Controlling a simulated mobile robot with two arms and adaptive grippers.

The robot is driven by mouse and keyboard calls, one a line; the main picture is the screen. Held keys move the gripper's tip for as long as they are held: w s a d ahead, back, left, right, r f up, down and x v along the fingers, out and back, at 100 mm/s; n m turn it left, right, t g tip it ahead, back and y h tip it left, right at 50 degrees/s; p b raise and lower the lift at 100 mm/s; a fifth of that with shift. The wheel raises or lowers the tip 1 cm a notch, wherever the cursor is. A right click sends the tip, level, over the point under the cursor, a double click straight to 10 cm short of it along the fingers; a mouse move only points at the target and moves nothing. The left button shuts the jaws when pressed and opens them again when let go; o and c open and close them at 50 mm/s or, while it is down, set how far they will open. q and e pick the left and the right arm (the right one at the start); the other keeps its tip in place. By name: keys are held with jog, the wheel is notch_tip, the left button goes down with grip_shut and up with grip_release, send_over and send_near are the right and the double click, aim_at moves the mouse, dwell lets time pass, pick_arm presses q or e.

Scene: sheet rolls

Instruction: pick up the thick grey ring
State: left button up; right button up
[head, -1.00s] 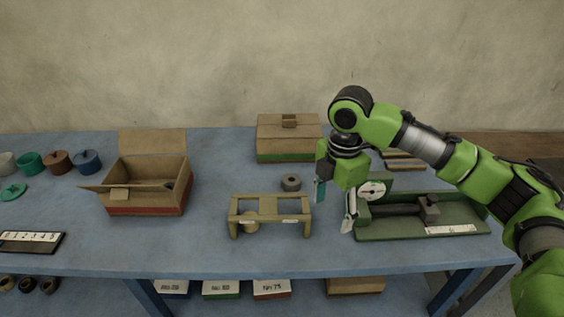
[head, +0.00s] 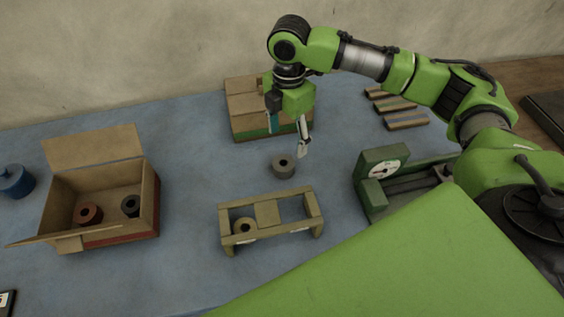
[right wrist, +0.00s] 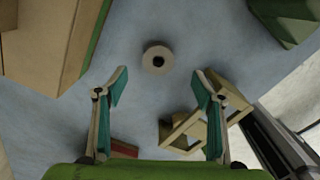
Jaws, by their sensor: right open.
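The thick grey ring (head: 284,168) lies flat on the blue table, hole upward, between the closed cardboard box and the wooden stand. It also shows in the right wrist view (right wrist: 157,58), just beyond the fingertips and roughly centred between them. My right gripper (head: 287,138) is open and empty, pointing down above the table near the ring and the closed box. In the right wrist view its two teal-padded fingers (right wrist: 160,80) stand wide apart, not touching the ring. My left gripper is not in view.
A closed cardboard box (head: 247,103) stands behind the ring. An open box (head: 131,226) holds a reddish and a dark ring. A green gauge device (head: 376,172) stands right.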

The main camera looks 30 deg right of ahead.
send_over(284, 163)
jog(key=f, duration=0.3)
jog(key=d+f, duration=0.1)
jog(key=shift+w+f, duration=0.2)
jog(key=shift+w, duration=0.05)
jog(key=f, duration=0.2)
jog(key=a+f+p, duration=0.1)
jog(key=f, duration=0.1)
jog(key=shift+s, duration=0.25)
jog(key=shift+w+f, duration=0.1)
jog(key=shift+f, duration=0.4)
jog(key=shift+c, duration=0.3)
jog(key=c, duration=1.1)
